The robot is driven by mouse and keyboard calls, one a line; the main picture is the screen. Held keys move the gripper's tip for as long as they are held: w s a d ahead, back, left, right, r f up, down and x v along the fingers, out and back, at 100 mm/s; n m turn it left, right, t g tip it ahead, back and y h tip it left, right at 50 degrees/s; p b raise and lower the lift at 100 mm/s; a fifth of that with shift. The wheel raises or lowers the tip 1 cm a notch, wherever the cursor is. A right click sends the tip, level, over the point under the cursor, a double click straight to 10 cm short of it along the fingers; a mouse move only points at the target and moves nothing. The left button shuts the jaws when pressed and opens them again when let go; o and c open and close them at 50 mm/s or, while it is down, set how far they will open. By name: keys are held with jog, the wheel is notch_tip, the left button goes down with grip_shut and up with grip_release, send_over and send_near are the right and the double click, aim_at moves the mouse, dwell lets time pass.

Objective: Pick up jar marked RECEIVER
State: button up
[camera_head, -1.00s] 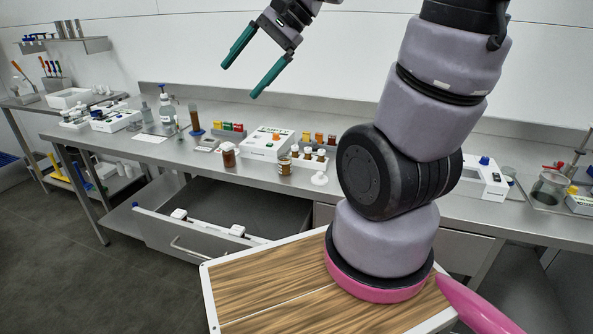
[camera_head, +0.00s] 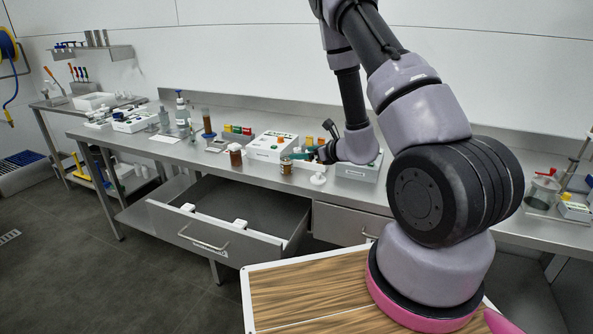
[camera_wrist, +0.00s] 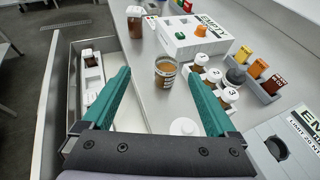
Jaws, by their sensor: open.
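A small jar of brown contents with a printed label (camera_wrist: 165,72) stands on the steel bench, in the middle of the wrist view. It also shows in the head view (camera_head: 286,166). I cannot read its label, so I cannot tell for sure that it says RECEIVER. A second amber jar with a white cap (camera_wrist: 135,22) stands farther back; it shows in the head view too (camera_head: 235,154). My gripper (camera_wrist: 158,78) is open and empty. In the wrist view its teal fingers frame the labelled jar, which appears beyond the fingertips. In the head view my arm largely hides the gripper.
A rack of brown vials with white caps (camera_wrist: 212,86) stands close right of the jar. A white knob-like piece (camera_wrist: 184,127) lies nearer. A white box (camera_wrist: 192,36) stands behind. The open drawer (camera_head: 230,218) juts out below the bench, holding white items.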

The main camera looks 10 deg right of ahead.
jog(key=d+f, duration=0.1)
send_near(283, 157)
jog(key=shift+m+t+h, duration=0.3)
jog(key=shift+m+h, duration=0.1)
jog(key=shift+a+x, duration=0.25)
jog(key=shift+x, duration=2.5)
jog(key=shift+s+f, duration=0.1)
jog(key=shift+s, duration=0.05)
jog(key=shift+c, duration=0.3)
grip_shut()
